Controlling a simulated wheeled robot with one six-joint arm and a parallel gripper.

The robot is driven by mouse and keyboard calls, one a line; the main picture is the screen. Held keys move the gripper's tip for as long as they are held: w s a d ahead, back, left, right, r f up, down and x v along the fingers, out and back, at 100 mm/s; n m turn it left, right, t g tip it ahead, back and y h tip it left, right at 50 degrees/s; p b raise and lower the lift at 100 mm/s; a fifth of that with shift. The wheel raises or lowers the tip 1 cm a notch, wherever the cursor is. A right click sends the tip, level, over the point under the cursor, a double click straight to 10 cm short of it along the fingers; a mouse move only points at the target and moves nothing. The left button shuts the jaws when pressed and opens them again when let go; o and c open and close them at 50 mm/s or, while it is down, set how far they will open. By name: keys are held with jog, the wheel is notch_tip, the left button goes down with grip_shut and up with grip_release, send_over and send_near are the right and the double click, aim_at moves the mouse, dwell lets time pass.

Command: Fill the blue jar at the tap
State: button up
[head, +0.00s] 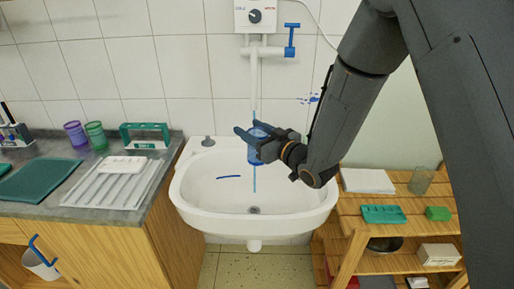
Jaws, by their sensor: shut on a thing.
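The blue jar (257,148) is held over the white sink (188,195), below the tap (254,75) on the tiled wall. My gripper (252,138) reaches in from the right and is shut on the jar, hiding part of it. A thin blue stream shows between the spout and the jar, and a blue line continues below the jar toward the drain (254,210). I cannot tell whether this runs through, over or behind the jar. The tap's blue lever (291,40) is at the right of the fitting. The jar's water level is not visible.
Left of the sink is a counter with a ribbed drainboard (112,187), purple and green cups (95,134) and a green rack (145,136). A wooden shelf (345,222) with paper and a glass (421,180) stands right. A blue streak (229,177) marks the basin.

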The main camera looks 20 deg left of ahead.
jog(key=s+d+p, duration=0.1)
jog(key=s+d, duration=0.1)
jog(key=s, duration=0.3)
jog(key=shift+s+d, duration=0.25)
jog(key=shift+s, duration=0.05)
dwell(0.4)
